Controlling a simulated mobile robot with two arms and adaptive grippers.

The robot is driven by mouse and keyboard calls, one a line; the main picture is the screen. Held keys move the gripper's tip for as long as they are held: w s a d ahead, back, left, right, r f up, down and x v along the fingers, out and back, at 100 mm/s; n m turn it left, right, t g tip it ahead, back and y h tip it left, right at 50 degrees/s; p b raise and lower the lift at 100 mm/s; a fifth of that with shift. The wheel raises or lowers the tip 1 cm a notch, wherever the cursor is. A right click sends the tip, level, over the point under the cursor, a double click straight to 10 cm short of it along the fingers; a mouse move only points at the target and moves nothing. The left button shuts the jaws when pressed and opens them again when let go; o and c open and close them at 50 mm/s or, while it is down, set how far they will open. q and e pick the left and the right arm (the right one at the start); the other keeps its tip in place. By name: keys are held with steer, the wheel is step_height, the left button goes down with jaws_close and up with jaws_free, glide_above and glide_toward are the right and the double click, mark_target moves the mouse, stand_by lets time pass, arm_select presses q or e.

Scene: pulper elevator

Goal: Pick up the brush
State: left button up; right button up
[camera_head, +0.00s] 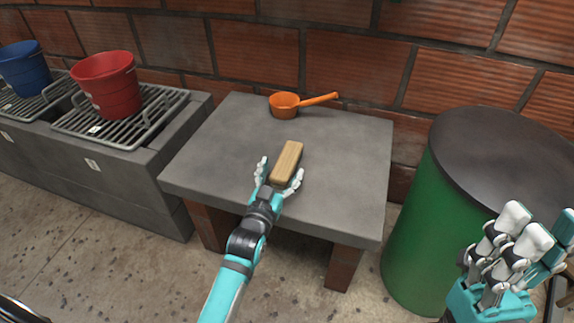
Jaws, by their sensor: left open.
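The brush (288,160) shows as a tan wooden block lying on the grey stone table (345,180), near the table's middle. My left gripper (279,176) reaches in from the front and is open, with fingers on both sides of the brush's near end. I cannot tell whether the fingers touch it. Any bristles are hidden beneath the block. My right gripper (510,245) is at the lower right, in front of the green barrel, away from the brush. Its fingers point up, and nothing shows in it.
An orange ladle (285,104) lies at the table's back, behind the brush. A green barrel (420,225) with a dark lid stands right of the table. A red bucket (107,87) and a blue bucket (26,69) stand on grates at left. A brick wall (350,60) closes the back.

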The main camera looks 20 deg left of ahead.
arm_select(q)
steer(key=c, duration=1.3)
